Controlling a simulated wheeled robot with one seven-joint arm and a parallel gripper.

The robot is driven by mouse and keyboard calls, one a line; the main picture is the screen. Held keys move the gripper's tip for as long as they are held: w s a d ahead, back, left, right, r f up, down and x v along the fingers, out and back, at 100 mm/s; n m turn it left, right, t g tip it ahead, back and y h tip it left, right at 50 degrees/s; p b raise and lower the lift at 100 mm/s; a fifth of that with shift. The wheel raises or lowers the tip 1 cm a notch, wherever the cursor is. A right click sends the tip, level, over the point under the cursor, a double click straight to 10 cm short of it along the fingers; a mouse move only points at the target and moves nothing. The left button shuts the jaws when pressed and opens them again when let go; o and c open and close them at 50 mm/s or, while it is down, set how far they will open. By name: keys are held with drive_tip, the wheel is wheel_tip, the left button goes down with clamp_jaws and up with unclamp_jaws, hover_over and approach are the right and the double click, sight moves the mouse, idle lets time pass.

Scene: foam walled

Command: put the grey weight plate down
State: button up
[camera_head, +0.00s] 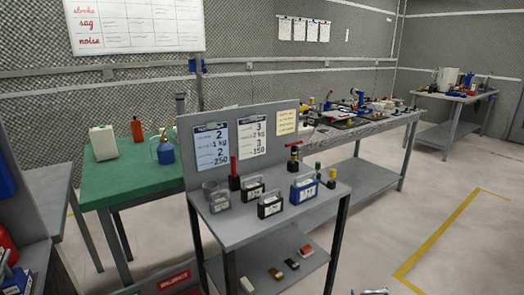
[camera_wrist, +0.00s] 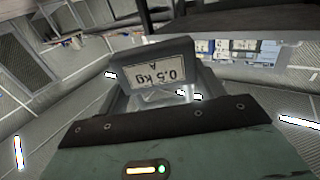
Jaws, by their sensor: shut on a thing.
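The grey weight plate (camera_wrist: 158,55) shows in the wrist view, with a white label reading "0.5 kg" and "A" upside down. My gripper (camera_wrist: 158,97) is shut on it, and the plate sticks out beyond the dark edge of the gripper body. The plate's lower part is partly hidden by the gripper. I cannot make out the plate in the head view. There a small grey table (camera_head: 240,228) holds several labelled weights, including a blue weight (camera_head: 304,190) and a black weight (camera_head: 270,204).
A grey cup-like thing (camera_head: 219,202) and red-handled tools (camera_head: 234,173) also stand on the small table. Its lower shelf (camera_head: 305,262) bears several small blocks. A green-topped table (camera_head: 125,178) stands behind at left. Open floor with a yellow line (camera_head: 440,235) lies at right.

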drive_tip(key=d, duration=0.1)
drive_tip(key=s+d+r, duration=0.1)
drive_tip(key=d, duration=0.1)
drive_tip(key=d+r, duration=0.1)
drive_tip(key=shift+s+d+p, duration=0.25)
drive_tip(key=shift+s+p, duration=0.1)
drive_tip(key=shift+p, duration=0.05)
drive_tip(key=shift+a+r, duration=0.1)
